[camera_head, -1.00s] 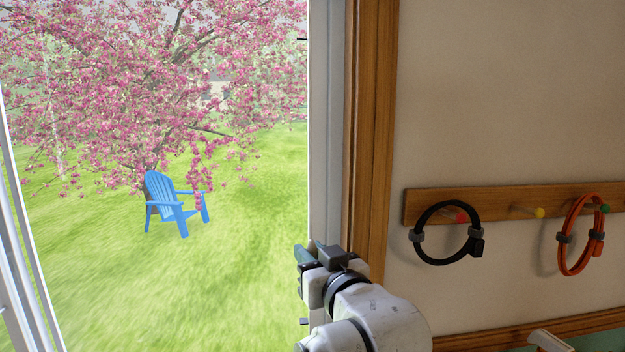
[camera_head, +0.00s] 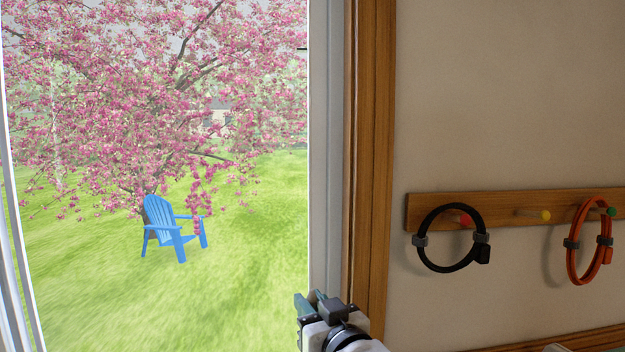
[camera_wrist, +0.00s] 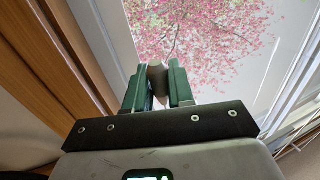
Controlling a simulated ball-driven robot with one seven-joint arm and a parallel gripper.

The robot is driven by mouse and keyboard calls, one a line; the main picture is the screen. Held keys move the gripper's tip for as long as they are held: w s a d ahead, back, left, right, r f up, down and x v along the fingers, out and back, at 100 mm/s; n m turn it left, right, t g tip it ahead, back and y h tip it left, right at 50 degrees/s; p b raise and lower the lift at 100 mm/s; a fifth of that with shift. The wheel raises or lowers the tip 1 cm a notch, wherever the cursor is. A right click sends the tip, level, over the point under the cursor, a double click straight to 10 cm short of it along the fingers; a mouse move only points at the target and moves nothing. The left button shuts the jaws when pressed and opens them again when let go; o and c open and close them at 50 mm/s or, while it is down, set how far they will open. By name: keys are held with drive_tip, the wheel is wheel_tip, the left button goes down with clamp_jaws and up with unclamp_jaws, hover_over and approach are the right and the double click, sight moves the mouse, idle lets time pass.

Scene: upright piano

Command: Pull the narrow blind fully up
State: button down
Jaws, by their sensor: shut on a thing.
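In the wrist view my gripper (camera_wrist: 158,88) has its two green fingers shut on a small grey-brown piece (camera_wrist: 157,78). I cannot tell whether this piece belongs to the narrow blind. In the head view my gripper (camera_head: 309,302) is low in the picture, in front of the right side of the window frame (camera_head: 326,170); the held piece cannot be made out there. No blind cloth or slats can be made out over the window in either view. The glass shows the garden clearly.
Wooden trim (camera_head: 372,150) borders the window on the right. On the wall beyond, a wooden peg rail (camera_head: 515,213) carries a black looped strap (camera_head: 420,247) and an orange one (camera_head: 572,258). Outside are a blue chair (camera_head: 165,225) and a blossoming tree (camera_head: 150,110).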

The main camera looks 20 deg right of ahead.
drive_tip(key=shift+f+b, duration=0.55)
drive_tip(key=shift+f, duration=0.95)
wheel_tip(320, 180, down, 9)
drive_tip(key=b, duration=0.6)
wheel_tip(320, 180, down, 9)
drive_tip(key=b, duration=0.6)
wheel_tip(320, 180, down, 6)
drive_tip(key=b, duration=0.3)
drive_tip(key=shift+r, duration=0.25)
drive_tip(key=c, duration=0.8)
unclamp_jaws()
drive_tip(key=shift+r, duration=0.1)
